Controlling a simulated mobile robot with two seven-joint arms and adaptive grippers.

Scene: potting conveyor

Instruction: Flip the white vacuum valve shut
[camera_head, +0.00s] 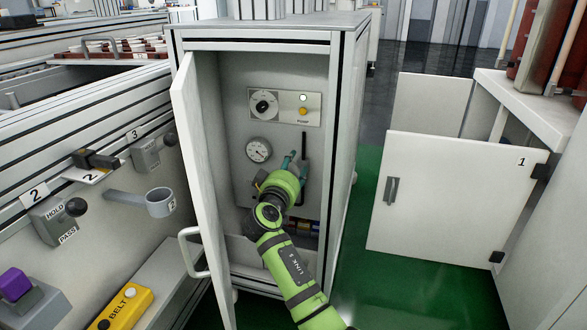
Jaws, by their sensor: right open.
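The open cabinet (230,110) stands in the middle, with a control panel (284,106) and a round gauge (258,150) on its inner back wall. My right gripper (296,162) is inside the cabinet, to the right of the gauge. Its teal fingers are apart and point up at the back wall. A dark upright bar or slot (304,143) shows just beyond the fingers. I cannot make out the white vacuum valve; my green arm and gripper cover part of the wall there. I cannot tell whether the gripper touches anything. My left gripper is not in view.
The cabinet door (203,180) hangs open on the left, its handle (192,252) facing the conveyor side. A yellow belt box (121,307) and several numbered controls line the left. Another open door (450,195) stands at right. Green floor (375,285) lies between.

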